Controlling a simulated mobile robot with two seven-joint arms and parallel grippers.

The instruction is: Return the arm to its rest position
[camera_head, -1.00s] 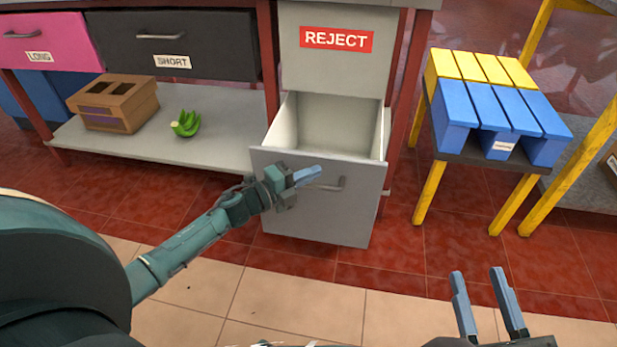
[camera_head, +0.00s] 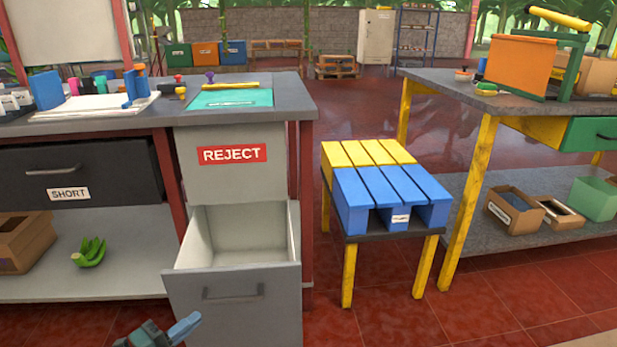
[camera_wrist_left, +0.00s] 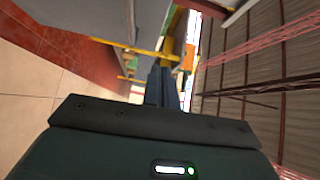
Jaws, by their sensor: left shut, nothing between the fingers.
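My left gripper (camera_head: 183,328) shows at the bottom edge of the head view, low in front of the open drawer of the REJECT cabinet. Its blue fingers are together with nothing between them, and they also show in the left wrist view (camera_wrist_left: 162,88). Most of the left arm is out of the head view. My right gripper is not in view now. The REJECT drawer (camera_head: 232,292) is pulled out and looks empty inside.
A blue and yellow slatted stand (camera_head: 392,190) is right of the drawer. A workbench (camera_head: 300,97) holds a teal mat (camera_head: 232,98). Green fruit (camera_head: 88,252) and a cardboard box (camera_head: 25,240) sit on the lower shelf. Red floor is clear between stand and right table (camera_head: 560,107).

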